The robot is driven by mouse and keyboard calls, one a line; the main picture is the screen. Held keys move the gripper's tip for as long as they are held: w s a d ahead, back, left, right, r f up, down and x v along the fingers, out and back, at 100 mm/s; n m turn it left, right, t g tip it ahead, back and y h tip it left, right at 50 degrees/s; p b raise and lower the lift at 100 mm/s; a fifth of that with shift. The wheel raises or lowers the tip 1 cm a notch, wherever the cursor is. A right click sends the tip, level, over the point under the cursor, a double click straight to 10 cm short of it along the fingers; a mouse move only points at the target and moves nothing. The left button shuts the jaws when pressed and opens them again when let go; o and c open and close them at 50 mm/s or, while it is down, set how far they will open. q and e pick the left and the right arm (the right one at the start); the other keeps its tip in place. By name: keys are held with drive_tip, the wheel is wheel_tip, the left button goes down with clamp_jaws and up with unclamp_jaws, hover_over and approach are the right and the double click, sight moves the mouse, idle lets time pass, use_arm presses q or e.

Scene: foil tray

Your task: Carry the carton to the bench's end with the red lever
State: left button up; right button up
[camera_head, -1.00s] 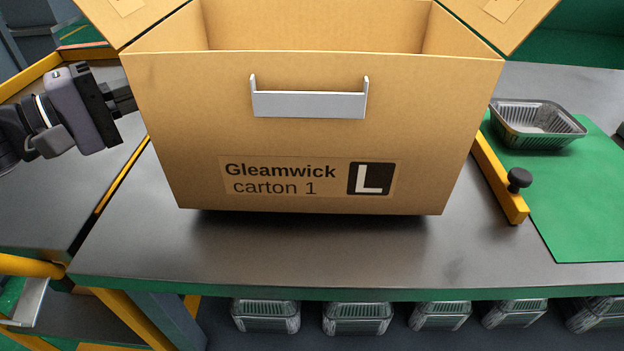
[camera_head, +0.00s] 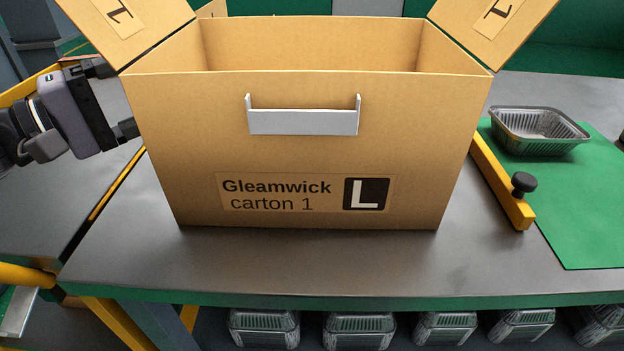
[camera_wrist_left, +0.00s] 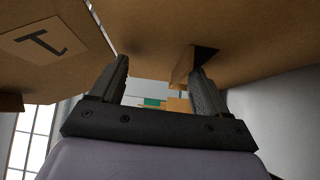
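In the left wrist view, the open fingers (camera_wrist_left: 155,85) are close to the carton's cardboard (camera_wrist_left: 155,25), near a dark slot with a tan flap; contact cannot be told. My right gripper and the red lever are not in view.
Right of the carton lie a yellow bar (camera_head: 505,190) with a black knob and a foil tray (camera_head: 540,130) on a green mat (camera_head: 590,220). Several foil trays sit below the bench's front edge. Bare bench lies in front of the carton.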

use_arm(q)
drive_tip(key=f, duration=0.3)
drive_tip(key=shift+s+d+g, duration=0.3)
drive_tip(key=shift+s+d, duration=0.05)
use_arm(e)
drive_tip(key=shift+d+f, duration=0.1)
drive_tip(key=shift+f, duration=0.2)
use_arm(q)
drive_tip(key=s+a+r, duration=0.2)
drive_tip(key=s+a, duration=0.2)
drive_tip(key=a, duration=0.3)
drive_tip(key=shift+s+r, duration=0.15)
drive_tip(key=shift+s, duration=0.05)
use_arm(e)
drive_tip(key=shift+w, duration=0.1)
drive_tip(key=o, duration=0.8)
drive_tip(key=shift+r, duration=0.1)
